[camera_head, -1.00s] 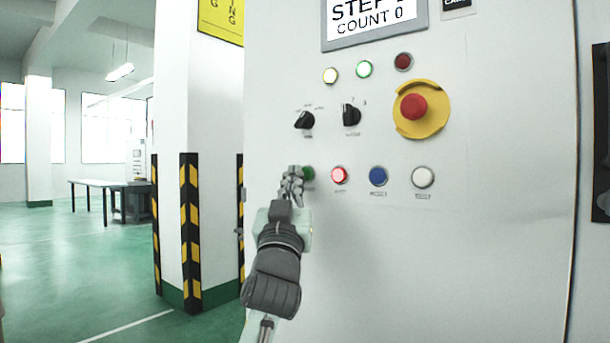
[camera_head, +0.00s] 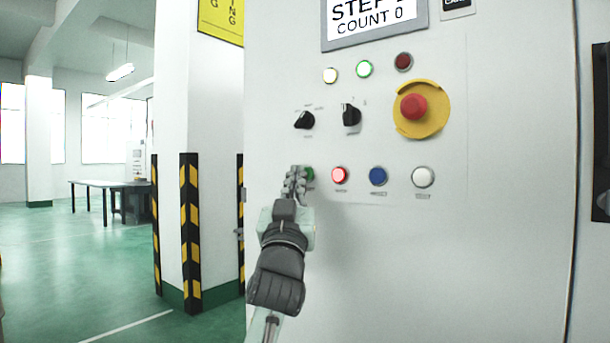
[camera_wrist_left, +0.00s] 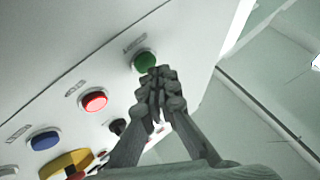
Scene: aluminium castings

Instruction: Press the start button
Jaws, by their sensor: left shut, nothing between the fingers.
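The green start button (camera_head: 309,174) is at the left end of the lower button row on the white cabinet panel. My left gripper (camera_head: 295,171) is shut and empty, with its fingertips in front of the button and hiding its left part. In the left wrist view the green button (camera_wrist_left: 145,62) shows just beyond the shut fingertips of my left gripper (camera_wrist_left: 157,74). The fingertips overlap the lower edge of the button there; I cannot tell whether they touch it. My right gripper is not in view.
Right of the green button are a lit red button (camera_head: 339,175), a blue button (camera_head: 378,176) and a white button (camera_head: 423,177). Above are two black selector knobs (camera_head: 304,120) and a red emergency stop (camera_head: 413,106) on a yellow plate. A striped pillar (camera_head: 190,230) stands left.

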